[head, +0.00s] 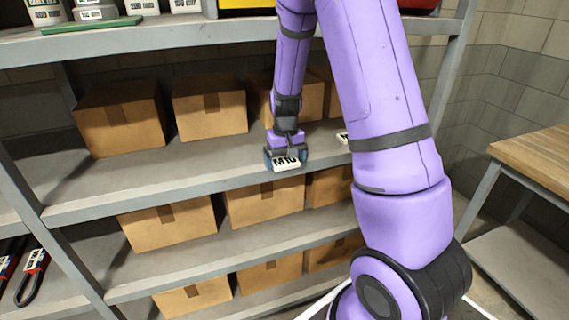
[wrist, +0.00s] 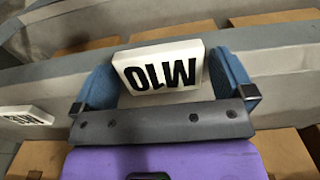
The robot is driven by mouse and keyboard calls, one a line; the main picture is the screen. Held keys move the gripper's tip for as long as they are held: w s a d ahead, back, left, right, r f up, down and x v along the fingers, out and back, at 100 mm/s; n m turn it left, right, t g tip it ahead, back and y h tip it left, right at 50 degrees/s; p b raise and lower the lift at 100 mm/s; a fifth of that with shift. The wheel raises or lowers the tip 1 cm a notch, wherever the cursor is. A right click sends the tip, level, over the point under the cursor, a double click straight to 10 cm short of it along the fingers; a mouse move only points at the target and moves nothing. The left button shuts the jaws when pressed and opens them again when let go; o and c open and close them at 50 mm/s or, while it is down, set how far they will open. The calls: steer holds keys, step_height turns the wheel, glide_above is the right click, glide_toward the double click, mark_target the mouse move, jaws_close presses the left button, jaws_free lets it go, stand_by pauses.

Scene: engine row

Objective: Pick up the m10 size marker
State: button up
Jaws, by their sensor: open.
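The M10 size marker (head: 287,163) is a small white block with black letters at the front edge of the middle shelf. In the wrist view the marker (wrist: 160,68) shows upside down, between the two blue fingers. My gripper (head: 286,156) is at the marker, with one finger on each side of it. In the wrist view my gripper (wrist: 172,78) is open; its right finger looks very close to the block, and I cannot tell whether it touches.
Another white marker (head: 343,137) stands farther right on the same shelf (head: 140,185), partly behind my arm; a similar one (wrist: 26,117) shows at left in the wrist view. Cardboard boxes (head: 210,107) stand behind. A wooden-topped bench (head: 540,160) is at right.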

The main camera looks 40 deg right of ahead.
steer(key=c, duration=0.7)
steer(key=shift+c, duration=0.2)
steer(key=shift+r, duration=0.1)
